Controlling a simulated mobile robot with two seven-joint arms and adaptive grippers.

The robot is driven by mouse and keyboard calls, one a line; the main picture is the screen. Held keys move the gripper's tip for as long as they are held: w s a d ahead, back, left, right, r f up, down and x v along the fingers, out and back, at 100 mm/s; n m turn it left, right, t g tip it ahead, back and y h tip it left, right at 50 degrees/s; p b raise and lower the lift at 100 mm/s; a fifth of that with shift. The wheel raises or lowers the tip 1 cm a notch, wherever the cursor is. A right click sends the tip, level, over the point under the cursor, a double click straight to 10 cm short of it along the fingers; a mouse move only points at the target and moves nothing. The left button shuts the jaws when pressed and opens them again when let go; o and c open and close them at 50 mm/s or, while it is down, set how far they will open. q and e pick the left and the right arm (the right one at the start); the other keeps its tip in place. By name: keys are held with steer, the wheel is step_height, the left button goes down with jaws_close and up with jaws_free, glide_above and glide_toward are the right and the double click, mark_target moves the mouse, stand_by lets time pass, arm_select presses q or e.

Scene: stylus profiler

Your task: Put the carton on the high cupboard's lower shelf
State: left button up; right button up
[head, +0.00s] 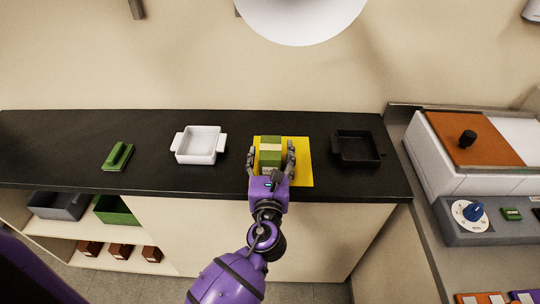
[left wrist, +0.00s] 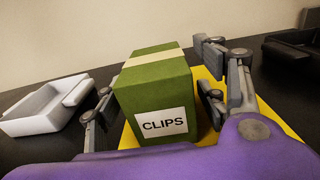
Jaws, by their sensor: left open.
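The carton (head: 270,153) is a green box with a pale band over its top, upright on a yellow mat (head: 303,172) on the black counter. In the left wrist view the carton (left wrist: 155,90) shows a white label reading CLIPS. My left gripper (head: 271,160) is open, with one finger on each side of the carton. In the left wrist view a gap shows between the right finger and the carton; the left finger is close to it, and I cannot tell whether it touches. The high cupboard and its lower shelf are not in view. My right gripper is not in view.
A white dish (head: 199,145) stands left of the mat and a black dish (head: 357,148) right of it. A green handled block (head: 118,156) lies further left. Below are open shelves with bins. A machine (head: 475,150) stands at the right. A white round shape (head: 300,18) hangs above.

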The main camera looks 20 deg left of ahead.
arm_select(q)
steer(key=shift+w, duration=0.15)
steer(key=c, duration=1.4)
steer(key=shift+c, duration=0.2)
